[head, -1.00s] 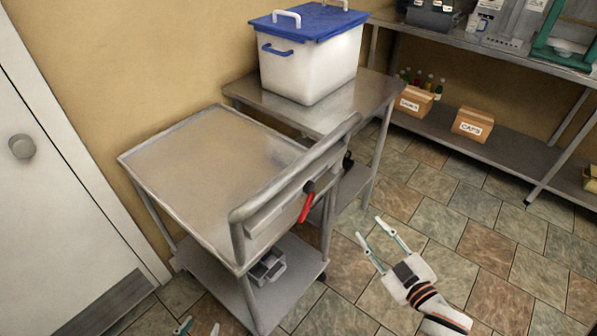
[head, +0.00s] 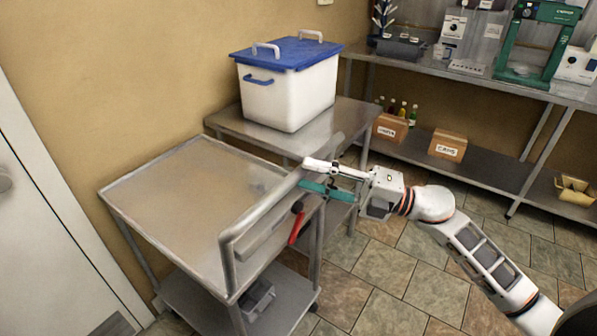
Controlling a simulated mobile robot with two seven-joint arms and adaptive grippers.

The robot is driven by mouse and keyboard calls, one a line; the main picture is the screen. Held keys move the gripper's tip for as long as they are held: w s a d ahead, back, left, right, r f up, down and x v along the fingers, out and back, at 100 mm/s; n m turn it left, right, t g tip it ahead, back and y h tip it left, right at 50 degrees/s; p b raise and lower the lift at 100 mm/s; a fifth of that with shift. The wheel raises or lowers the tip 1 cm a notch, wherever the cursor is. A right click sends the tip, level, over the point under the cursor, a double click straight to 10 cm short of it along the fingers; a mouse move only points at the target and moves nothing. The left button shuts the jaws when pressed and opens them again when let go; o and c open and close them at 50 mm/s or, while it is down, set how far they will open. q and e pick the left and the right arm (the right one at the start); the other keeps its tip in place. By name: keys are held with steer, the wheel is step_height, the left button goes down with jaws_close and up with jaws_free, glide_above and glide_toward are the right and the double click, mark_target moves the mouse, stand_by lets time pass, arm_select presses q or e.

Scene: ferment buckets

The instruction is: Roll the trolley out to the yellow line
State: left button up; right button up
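The trolley (head: 185,190) is a grey metal cart with a flat empty top and a lower shelf (head: 197,300). It stands beside the wall, and its raised push handle (head: 255,213) faces the right. A red lever (head: 297,226) hangs below the handle. My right gripper (head: 306,175) is at the far part of the handle, its fingers spread apart, one above the other, pointing left across the bar. Whether they touch the bar is unclear. My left gripper is out of view. No yellow line shows.
A metal table (head: 225,122) with a blue-lidded white bucket (head: 288,100) stands just behind the trolley. Shelving (head: 480,170) with boxes and equipment lines the back wall. A white door (head: 45,240) is at left. Tiled floor (head: 385,275) is clear at right.

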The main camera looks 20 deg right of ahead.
mark_target(300, 174)
steer(key=shift+x, duration=1.6)
jaws_close()
steer(key=shift+s+d, duration=0.1)
